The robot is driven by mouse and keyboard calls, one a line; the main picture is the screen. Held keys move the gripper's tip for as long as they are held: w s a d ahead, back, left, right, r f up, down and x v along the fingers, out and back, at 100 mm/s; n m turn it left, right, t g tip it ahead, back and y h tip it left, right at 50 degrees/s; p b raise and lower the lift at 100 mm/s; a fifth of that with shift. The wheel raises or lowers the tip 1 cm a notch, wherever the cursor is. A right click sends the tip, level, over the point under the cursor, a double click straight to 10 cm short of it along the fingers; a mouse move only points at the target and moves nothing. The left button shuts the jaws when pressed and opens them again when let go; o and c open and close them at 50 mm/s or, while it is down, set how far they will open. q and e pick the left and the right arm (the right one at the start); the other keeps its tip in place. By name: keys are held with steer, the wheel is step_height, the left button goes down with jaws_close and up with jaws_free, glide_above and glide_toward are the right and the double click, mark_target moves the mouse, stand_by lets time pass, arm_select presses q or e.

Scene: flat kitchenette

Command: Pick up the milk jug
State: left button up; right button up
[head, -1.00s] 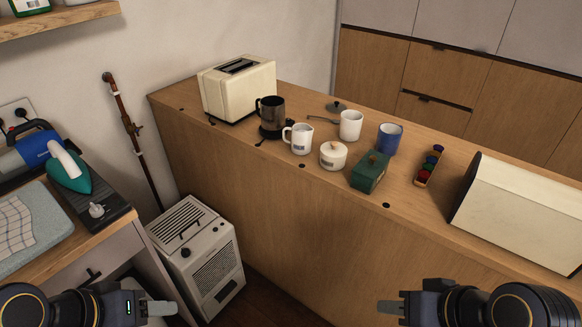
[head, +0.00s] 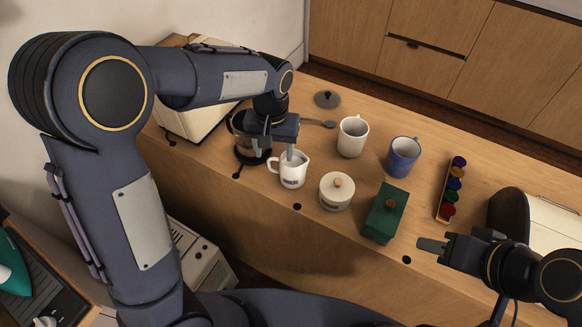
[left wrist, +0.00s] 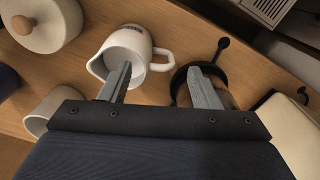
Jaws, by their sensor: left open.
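The milk jug (head: 293,174) is a small white jug with a dark printed mark, upright on the wooden counter, its handle on the left in the head view. My left gripper (head: 279,153) is open above it. In the left wrist view, one finger of this gripper (left wrist: 159,68) overlaps the mouth of the jug (left wrist: 112,46). The other finger is past the handle, over the dark pot. The handle lies between the fingers; I cannot tell how deep they reach or whether they touch. My right gripper (head: 432,245) is at lower right, off the counter items, with its jaw opening unclear.
The dark pot (head: 241,126) stands close behind the jug. A lidded white bowl (head: 336,194), green box (head: 382,222), white mug (head: 351,140) and blue mug (head: 403,160) stand to the right. A toaster (head: 196,122) is partly behind my left arm.

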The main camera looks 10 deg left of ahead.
mark_target(274, 159)
arm_select(q)
step_height(274, 159, down, 3)
steer(key=shift+w+r, duration=0.1)
steer(key=shift+r, duration=0.05)
steer(key=shift+a+f+p, duration=0.1)
steer(key=shift+f+p, duration=0.2)
steer(key=shift+f, duration=0.05)
step_height(274, 159, down, 4)
steer(key=shift+w+a+f+p, duration=0.1)
steer(key=shift+w+f+p, duration=0.1)
steer(key=shift+p, duration=0.25)
jaws_close()
